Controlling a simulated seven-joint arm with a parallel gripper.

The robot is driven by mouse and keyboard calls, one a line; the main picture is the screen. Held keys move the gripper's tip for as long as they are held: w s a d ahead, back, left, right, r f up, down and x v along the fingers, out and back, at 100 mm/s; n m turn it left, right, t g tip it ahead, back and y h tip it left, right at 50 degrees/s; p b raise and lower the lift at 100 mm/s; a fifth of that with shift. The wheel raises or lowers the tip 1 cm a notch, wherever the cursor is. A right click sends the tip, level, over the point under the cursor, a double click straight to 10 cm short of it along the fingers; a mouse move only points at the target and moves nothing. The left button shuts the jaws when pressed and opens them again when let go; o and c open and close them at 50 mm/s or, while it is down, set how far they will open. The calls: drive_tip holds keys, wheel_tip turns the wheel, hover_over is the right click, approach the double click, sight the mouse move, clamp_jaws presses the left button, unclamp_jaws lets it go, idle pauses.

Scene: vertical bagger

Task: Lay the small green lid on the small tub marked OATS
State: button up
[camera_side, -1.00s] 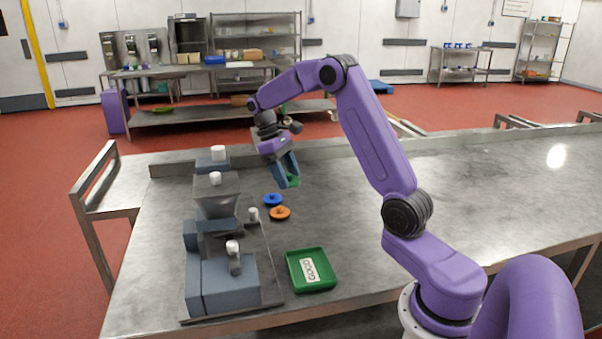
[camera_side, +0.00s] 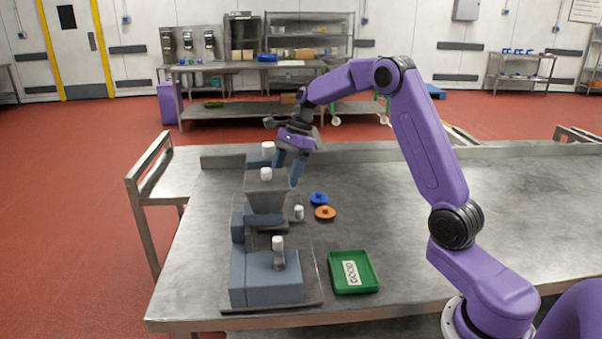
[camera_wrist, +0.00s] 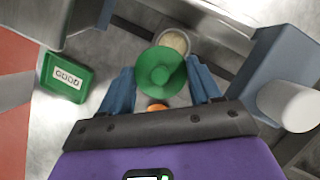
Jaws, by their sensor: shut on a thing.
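The small green lid (camera_wrist: 160,72), round with a central knob, is held between the two fingers of my gripper (camera_wrist: 163,88) in the wrist view. A round tub (camera_wrist: 174,41) with pale contents stands below and beyond it, its near side partly covered by the lid. No OATS mark is legible. In the side view my gripper (camera_side: 287,168) is just behind the hopper of the grey machine, above the table. There the lid and the tub are hidden or cannot be made out.
The grey bagging machine (camera_side: 266,280) with white-capped parts stands close to my gripper. A blue lid (camera_side: 319,198) and an orange lid (camera_side: 325,213) lie on the table. A green tray marked GOOD (camera_side: 353,285) is at the front. The table's right side is clear.

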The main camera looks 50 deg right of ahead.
drive_tip(key=m, duration=0.1)
drive_tip(key=w+a+m+t, duration=0.1)
drive_tip(key=w+a+m, duration=0.1)
drive_tip(key=m, duration=0.1)
drive_tip(key=shift+a+r+t+h, duration=0.15)
drive_tip(key=shift+r+t+h, duration=0.15)
drive_tip(key=shift+w+a+f+m, duration=0.1)
drive_tip(key=shift+m, duration=0.2)
drive_tip(key=shift+f, duration=2.9)
drive_tip(key=shift+f, duration=0.3)
drive_tip(key=o, duration=1.2)
drive_tip(key=shift+r, duration=3.55)
